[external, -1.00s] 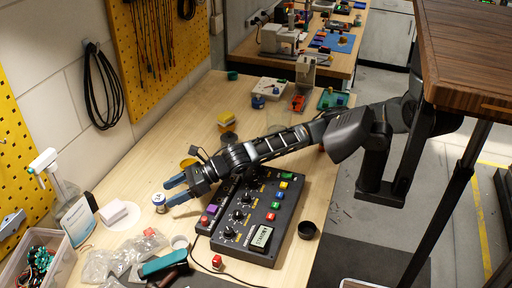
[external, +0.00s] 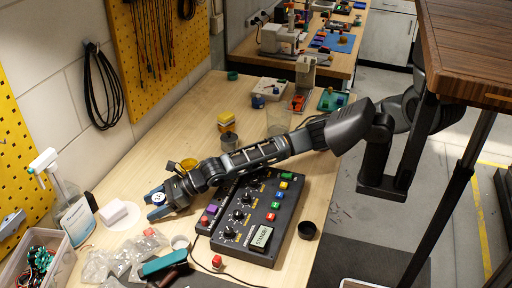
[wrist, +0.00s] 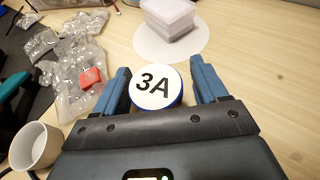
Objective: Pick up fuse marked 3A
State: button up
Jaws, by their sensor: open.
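The fuse marked 3A (wrist: 155,87) is a short round piece with a white top, black "3A" lettering and a blue edge. In the wrist view it sits between the two blue fingers of my gripper (wrist: 160,88), with a visible gap on the right and a narrow one on the left. In the external view the fuse (external: 158,199) stands on the wooden bench between the fingertips of my gripper (external: 156,204). My gripper is open around the fuse, low over the bench. The lower part of the fuse is hidden by the gripper.
A black control box (external: 250,222) with colored buttons lies right of my gripper. Clear plastic bags (wrist: 65,65) and a red block (wrist: 91,78) lie at left. A white cup (wrist: 36,146) is near the gripper. A white block stack (wrist: 165,17) is beyond.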

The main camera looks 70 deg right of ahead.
jog(key=c, duration=1)
jog(key=shift+r, duration=0.1)
jog(key=shift+c, duration=0.2)
